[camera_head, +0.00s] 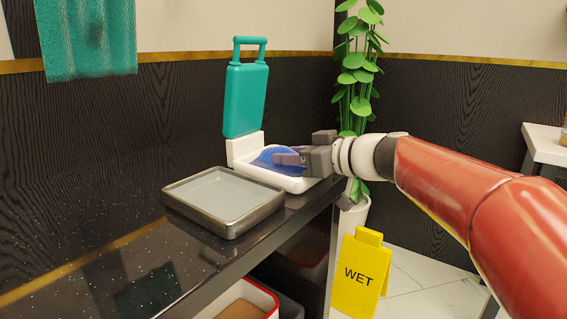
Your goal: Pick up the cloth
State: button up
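A blue patch (266,163), which may be the cloth, lies in the white base (298,184) of an open appliance with a raised teal lid (245,100). My gripper (288,158) reaches in from the right, with its fingers over the blue patch. Whether they touch it is unclear. The gripper's own body hides part of the fingers, so its opening cannot be made out. A teal textured cloth (86,38) also hangs on the wall at the upper left, far from my gripper.
A grey metal tray (185,204) sits on the dark glossy counter (95,260), just left of the appliance. A leafy plant (358,75) stands behind my gripper. A yellow WET sign (360,278) stands on the floor.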

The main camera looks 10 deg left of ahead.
grip_shut()
notch_tip(320, 180, up, 28)
jog(key=p, duration=0.8)
